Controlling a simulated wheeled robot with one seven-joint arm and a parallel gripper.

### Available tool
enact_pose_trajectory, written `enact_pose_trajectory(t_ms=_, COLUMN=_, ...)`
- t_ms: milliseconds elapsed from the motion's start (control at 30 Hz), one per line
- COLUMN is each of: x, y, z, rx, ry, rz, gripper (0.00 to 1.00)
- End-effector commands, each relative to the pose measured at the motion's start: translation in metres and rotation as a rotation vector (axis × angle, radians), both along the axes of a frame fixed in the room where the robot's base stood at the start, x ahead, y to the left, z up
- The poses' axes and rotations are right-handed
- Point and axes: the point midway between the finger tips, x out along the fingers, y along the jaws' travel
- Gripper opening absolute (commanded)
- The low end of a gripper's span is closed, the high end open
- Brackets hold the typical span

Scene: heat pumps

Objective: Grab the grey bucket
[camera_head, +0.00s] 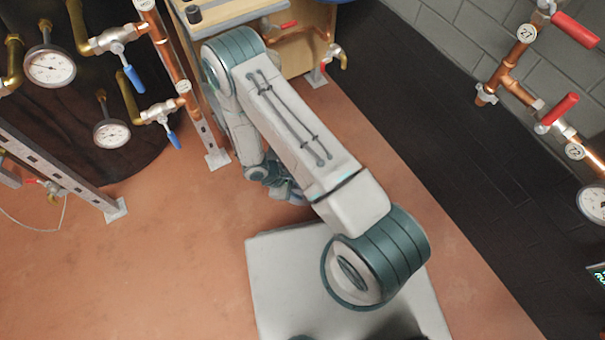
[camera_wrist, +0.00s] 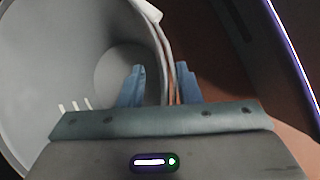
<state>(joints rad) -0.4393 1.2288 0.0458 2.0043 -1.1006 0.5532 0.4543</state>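The grey bucket (camera_wrist: 60,50) fills the left of the wrist view, its round opening facing the camera. I cannot make it out in the head view. My gripper (camera_wrist: 160,87) has its two blue fingers apart, one on each side of the bucket's wall. The left finger is over the inside of the bucket and the right finger is outside it. A gap shows between the left finger and the wall; whether the right finger touches is unclear. In the head view my gripper is mostly hidden behind my arm.
A wooden cabinet (camera_head: 305,48) stands beyond my arm. A dark tank (camera_head: 120,160) with gauges and blue-handled valves is at the left, beside a metal frame (camera_head: 60,165). Copper pipes (camera_head: 515,58) with red valves run at the right. Orange floor (camera_head: 150,260) is clear at lower left.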

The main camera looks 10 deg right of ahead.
Motion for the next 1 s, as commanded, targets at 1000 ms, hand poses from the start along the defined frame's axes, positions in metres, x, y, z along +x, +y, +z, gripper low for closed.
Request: enact_pose_trajectory(t_ms=1000, x=0.0004, y=0.0003, z=0.0011, rx=0.000, ry=-0.001, rz=0.000, gripper=0.00)
